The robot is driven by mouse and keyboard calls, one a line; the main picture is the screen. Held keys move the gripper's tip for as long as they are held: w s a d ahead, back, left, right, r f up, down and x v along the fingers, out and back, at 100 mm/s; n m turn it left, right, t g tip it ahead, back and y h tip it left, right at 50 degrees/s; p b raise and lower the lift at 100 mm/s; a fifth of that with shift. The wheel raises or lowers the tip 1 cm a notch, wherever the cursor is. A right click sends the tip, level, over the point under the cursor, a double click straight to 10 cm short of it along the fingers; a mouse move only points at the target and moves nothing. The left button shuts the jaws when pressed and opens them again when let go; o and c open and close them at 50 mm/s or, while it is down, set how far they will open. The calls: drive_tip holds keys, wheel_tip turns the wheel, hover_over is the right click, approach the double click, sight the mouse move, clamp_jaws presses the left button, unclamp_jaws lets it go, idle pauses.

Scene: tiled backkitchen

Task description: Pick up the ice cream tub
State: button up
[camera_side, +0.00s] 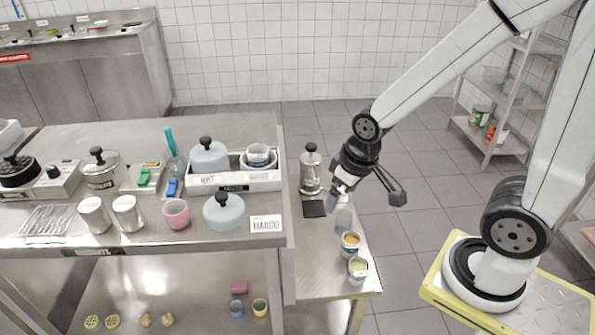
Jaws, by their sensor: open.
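Two small open tubs with pale labels and yellowish contents stand upright on the narrow steel side table: the rear tub (351,242) and the front tub (357,269), near the table's front right corner. Which tub is the ice cream tub I cannot tell. My gripper (342,190) is open and empty, in the air above the side table, behind and above the two small tubs. It appears apart from all of them.
A clear glass (343,220) stands just behind the rear tub. A steel press pot (311,170) and a black pad (314,209) are left of my gripper. The main counter holds lidded pots, a pink cup (176,213) and a MANGO sign (265,224).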

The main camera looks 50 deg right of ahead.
drive_tip(key=w+d+r+m+y, duration=0.1)
drive_tip(key=w+r+m+y, duration=0.2)
drive_tip(key=w+m+y, duration=1)
drive_tip(key=w+d+m+t, duration=1)
drive_tip(key=d+m, duration=0.2)
drive_tip(key=m, duration=0.1)
approach(259, 162)
drive_tip(key=w+d, duration=0.2)
drive_tip(key=shift+w+a+r+m, duration=0.15)
drive_tip(key=shift+a+r+m, duration=0.1)
drive_tip(key=shift+r+m, duration=0.1)
drive_tip(key=shift+a, duration=0.1)
drive_tip(key=shift+x, duration=1.2)
